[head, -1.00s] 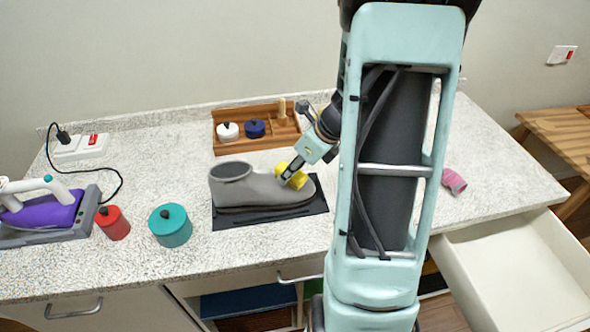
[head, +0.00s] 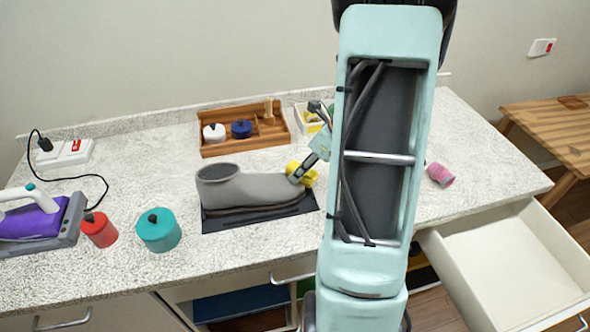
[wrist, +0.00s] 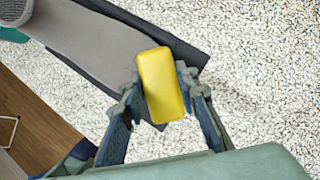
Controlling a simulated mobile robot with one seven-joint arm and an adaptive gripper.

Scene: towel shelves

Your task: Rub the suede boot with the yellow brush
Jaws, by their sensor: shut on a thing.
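The grey suede boot (head: 248,189) lies on a dark mat (head: 228,223) on the counter, its opening at the left and its toe at the right. My gripper (head: 297,177) is at the toe end, shut on the yellow brush (head: 307,177). In the wrist view the yellow brush (wrist: 161,86) sits between the two fingers (wrist: 160,100), over the toe end of the boot (wrist: 100,40) and the mat's edge. The brush's underside is hidden, so I cannot tell whether it touches the boot.
A wooden tray (head: 205,149) with a white and a blue pot stands behind the boot. Teal (head: 158,232) and red (head: 100,231) canisters and a purple iron (head: 35,222) stand left. A pink cup (head: 440,174) lies right. A drawer (head: 500,262) is open at front right.

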